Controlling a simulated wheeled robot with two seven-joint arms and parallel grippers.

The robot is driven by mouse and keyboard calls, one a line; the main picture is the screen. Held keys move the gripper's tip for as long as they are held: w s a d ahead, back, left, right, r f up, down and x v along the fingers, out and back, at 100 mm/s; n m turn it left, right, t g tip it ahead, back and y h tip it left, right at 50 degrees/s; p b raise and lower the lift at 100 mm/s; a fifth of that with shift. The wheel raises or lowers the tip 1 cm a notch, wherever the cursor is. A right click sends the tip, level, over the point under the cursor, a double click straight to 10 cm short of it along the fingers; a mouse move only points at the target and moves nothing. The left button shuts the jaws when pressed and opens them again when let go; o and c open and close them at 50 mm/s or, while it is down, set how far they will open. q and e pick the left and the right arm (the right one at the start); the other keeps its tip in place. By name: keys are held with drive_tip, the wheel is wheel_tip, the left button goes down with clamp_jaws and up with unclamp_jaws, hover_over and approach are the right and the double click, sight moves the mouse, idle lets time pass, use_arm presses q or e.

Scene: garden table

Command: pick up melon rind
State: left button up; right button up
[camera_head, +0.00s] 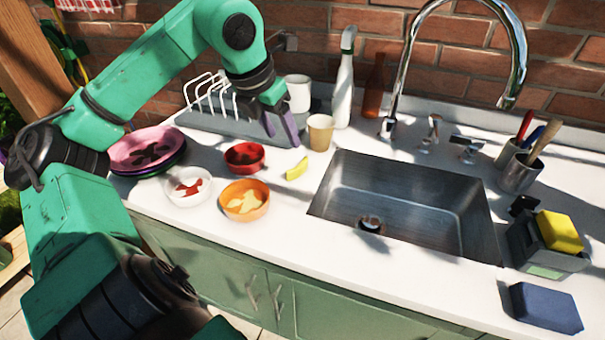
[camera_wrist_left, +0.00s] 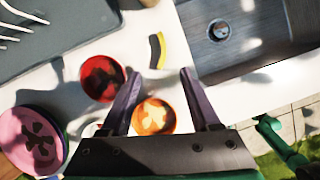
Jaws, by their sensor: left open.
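The melon rind (camera_head: 297,169) is a small yellow crescent lying on the white countertop, between the red bowl and the sink. It also shows in the left wrist view (camera_wrist_left: 157,51), just beyond the fingertips and roughly centred between them. My left gripper (camera_head: 281,132) is above the counter, behind and slightly left of the rind in the head view. Its purple fingers (camera_wrist_left: 160,76) are spread apart with nothing between them. The gripper and rind are apart. My right gripper is not in either view.
A red bowl (camera_head: 245,157), white bowl (camera_head: 189,186) and orange bowl (camera_head: 245,200) stand left of the rind. A tan cup (camera_head: 320,132) stands behind it. The sink (camera_head: 407,190) opens to its right. A dish rack (camera_head: 222,124) and stacked plates (camera_head: 146,148) are at left.

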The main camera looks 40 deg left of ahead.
use_arm(q)
hover_over(297, 165)
drive_tip(key=s, duration=0.3)
drive_tip(key=f, duration=0.5)
drive_tip(key=shift+w+f+p, duration=0.25)
drive_tip(key=shift+p, duration=0.15)
drive_tip(key=p+x, duration=0.1)
drive_tip(key=x, duration=0.1)
drive_tip(key=p+x, duration=0.2)
drive_tip(key=shift+w+d+f, duration=0.2)
drive_tip(key=shift+f, duration=0.15)
drive_tip(key=shift+w+a+f, duration=0.1)
drive_tip(key=shift+f, duration=0.35)
drive_tip(key=shift+r, duration=0.1)
clamp_jaws()
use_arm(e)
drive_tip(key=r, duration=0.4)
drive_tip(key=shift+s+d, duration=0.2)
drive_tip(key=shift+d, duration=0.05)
